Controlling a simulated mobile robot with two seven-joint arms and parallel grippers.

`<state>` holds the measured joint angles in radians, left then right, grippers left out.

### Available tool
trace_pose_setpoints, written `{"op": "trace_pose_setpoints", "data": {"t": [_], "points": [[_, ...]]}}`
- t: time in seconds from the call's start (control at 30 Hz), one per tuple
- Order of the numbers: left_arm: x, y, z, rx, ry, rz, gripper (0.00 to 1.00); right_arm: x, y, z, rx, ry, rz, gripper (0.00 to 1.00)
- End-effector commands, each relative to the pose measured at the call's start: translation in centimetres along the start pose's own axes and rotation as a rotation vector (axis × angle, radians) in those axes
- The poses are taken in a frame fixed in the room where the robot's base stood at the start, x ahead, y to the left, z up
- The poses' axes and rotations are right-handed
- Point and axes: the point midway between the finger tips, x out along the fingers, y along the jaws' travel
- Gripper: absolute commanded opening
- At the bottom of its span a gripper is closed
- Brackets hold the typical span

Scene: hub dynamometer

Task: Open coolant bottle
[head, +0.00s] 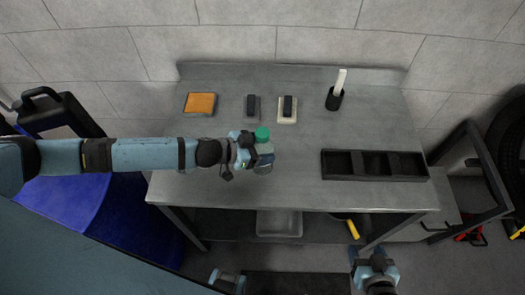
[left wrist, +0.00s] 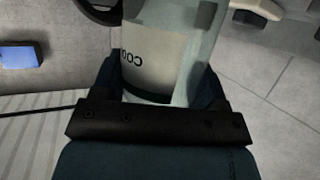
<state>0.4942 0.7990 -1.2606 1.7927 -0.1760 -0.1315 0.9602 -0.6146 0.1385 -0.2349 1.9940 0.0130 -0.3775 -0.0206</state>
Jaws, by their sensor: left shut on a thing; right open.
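The coolant bottle (head: 265,150) is pale and translucent with a green cap (head: 262,134) on top. It looks upright over the front middle of the workbench; I cannot tell whether its base touches the surface. My left gripper (head: 254,155) is shut on its body from the left. The left wrist view shows the bottle (left wrist: 165,50) between the fingers, with a white label partly reading "COO". The cap is out of that view. My right gripper (head: 373,258) is open and empty, low in front of the bench's right side, apart from the bottle.
The grey workbench (head: 215,185) holds an orange pad (head: 200,103), two small dark-topped blocks (head: 252,106) (head: 288,108), a black cup with a white stick (head: 335,98) and a black compartment tray (head: 375,166). A blue drum (head: 75,205) stands left.

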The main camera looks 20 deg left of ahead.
Motion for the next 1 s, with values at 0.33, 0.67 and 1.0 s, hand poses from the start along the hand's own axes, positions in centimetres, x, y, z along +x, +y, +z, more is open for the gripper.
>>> {"op": "trace_pose_setpoints", "data": {"t": [0.33,0.67,1.0], "points": [[-1.3,-0.1,-3.2,0.005,0.004,0.000,0.40,-0.2,0.0,-0.2,-0.001,-0.001,0.000,0.63],[-4.9,-0.1,-12.0,0.004,0.005,0.000,0.40,-0.4,0.0,-0.5,-0.001,-0.001,0.000,0.63],[-7.3,-0.1,-17.7,0.003,0.002,-0.001,0.40,-0.4,0.1,-0.6,-0.002,-0.001,0.000,0.63]]}}
